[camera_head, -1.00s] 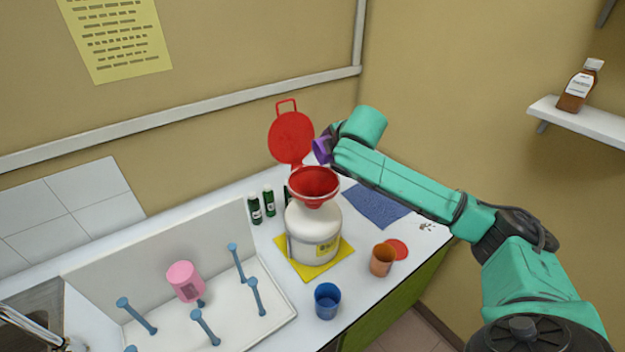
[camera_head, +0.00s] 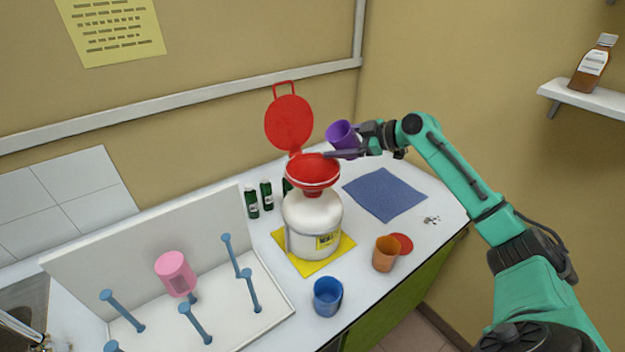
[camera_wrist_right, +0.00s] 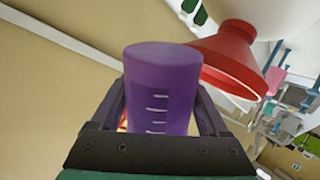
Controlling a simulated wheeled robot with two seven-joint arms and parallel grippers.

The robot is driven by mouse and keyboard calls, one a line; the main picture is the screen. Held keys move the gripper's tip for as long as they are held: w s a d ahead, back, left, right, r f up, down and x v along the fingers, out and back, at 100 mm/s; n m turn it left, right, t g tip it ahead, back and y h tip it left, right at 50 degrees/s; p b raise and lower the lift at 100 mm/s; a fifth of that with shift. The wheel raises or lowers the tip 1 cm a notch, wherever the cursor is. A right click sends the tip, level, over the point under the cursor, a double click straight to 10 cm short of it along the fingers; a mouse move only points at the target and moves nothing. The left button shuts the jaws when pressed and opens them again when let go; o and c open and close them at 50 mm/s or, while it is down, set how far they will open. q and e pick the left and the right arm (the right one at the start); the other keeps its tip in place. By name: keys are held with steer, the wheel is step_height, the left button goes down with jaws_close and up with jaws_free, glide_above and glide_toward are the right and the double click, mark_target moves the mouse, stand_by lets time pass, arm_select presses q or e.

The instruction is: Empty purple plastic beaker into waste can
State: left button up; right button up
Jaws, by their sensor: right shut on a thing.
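The purple plastic beaker (camera_head: 341,134) is held in my right gripper (camera_head: 352,142), above and just right of the waste can's funnel. It looks tilted to the left in the head view; its contents cannot be made out. In the right wrist view the beaker (camera_wrist_right: 160,90), with white graduation marks, sits between the two fingers (camera_wrist_right: 160,108). The waste can (camera_head: 312,225) is a white jug with a red funnel (camera_head: 313,174) on top. The funnel's red lid (camera_head: 289,123) stands open behind it. The funnel also shows in the wrist view (camera_wrist_right: 240,52). My left gripper is out of view.
The can stands on a yellow mat (camera_head: 335,250). A pink beaker (camera_head: 175,273) hangs on the rack at left. Small green bottles (camera_head: 266,195) stand behind. A blue cloth (camera_head: 385,193) lies at right.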

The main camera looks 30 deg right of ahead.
mark_target(350, 146)
steer(key=shift+d+r+m+t+y+b, duration=0.1)
steer(key=shift+d+m+t+y+b, duration=0.2)
steer(key=shift+d+m+y+b, duration=0.35)
steer(key=d+f+m+t+y+b, duration=0.1)
steer(key=b, duration=0.3)
steer(key=d+f+m+t+y+b, duration=0.1)
steer(key=m+b, duration=0.1)
steer(key=b, duration=0.2)
steer(key=shift+d+f+y+b, duration=0.2)
steer(key=shift+d+y+b, duration=0.05)
steer(key=shift+y+b, duration=0.1)
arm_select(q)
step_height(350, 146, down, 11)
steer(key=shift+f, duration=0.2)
arm_select(e)
steer(key=shift+s+d, duration=0.1)
steer(key=shift+r, duration=0.1)
